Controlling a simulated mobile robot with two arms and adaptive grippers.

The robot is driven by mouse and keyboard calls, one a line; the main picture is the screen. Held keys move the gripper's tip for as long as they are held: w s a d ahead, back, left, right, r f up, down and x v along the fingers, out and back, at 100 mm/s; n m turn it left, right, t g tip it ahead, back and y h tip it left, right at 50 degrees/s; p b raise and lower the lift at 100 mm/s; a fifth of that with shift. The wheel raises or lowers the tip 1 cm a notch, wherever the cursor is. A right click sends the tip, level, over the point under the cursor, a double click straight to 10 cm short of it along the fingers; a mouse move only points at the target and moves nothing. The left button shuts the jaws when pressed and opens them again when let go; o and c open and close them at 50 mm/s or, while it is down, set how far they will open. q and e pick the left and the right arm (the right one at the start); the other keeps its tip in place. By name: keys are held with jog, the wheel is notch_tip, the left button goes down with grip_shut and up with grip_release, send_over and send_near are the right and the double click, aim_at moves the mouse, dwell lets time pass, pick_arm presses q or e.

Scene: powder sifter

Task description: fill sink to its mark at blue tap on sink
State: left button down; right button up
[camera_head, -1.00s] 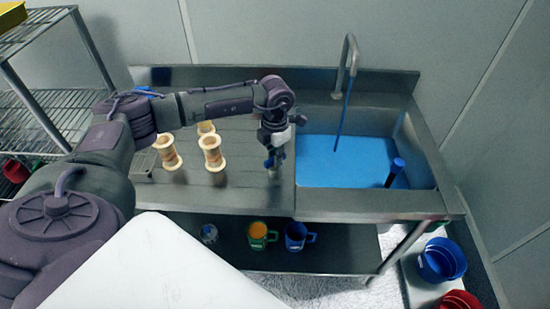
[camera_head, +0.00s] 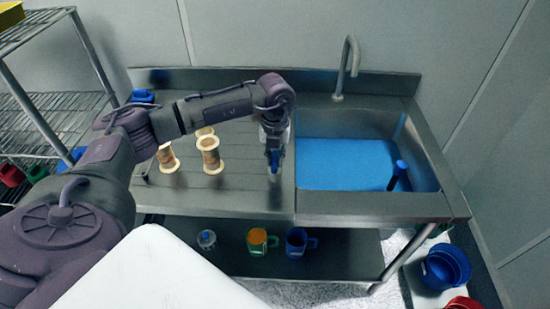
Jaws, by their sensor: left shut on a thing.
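The sink basin (camera_head: 368,206) holds blue water (camera_head: 340,163). A grey gooseneck spout (camera_head: 349,64) stands at its back edge, and no stream shows from it. A blue upright post with a dark lower part (camera_head: 397,172) stands in the water at the right. I cannot make out a fill mark. My left gripper (camera_head: 274,168) points down beside the basin's left edge, over the drainboard. It is shut on a small blue thing, apparently the blue tap, mostly hidden by the fingers. My right gripper is not in view.
Several wooden spools (camera_head: 209,153) stand on the drainboard (camera_head: 235,190) left of the gripper. Blue tubs (camera_head: 445,267) sit at lower right. A wire rack (camera_head: 45,120) is at left.

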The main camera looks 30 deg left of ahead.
aim_at(275, 158)
pick_arm(q)
jog(key=shift+w+a+r+n, duration=0.1)
jog(key=shift+w+r+n, duration=0.1)
jog(key=shift+n, duration=0.3)
jog(key=c, duration=1.2)
grip_release()
jog(key=shift+s, duration=0.1)
jog(key=shift+o, duration=0.5)
jog(key=shift+f, duration=0.1)
notch_tip(275, 158, up, 12)
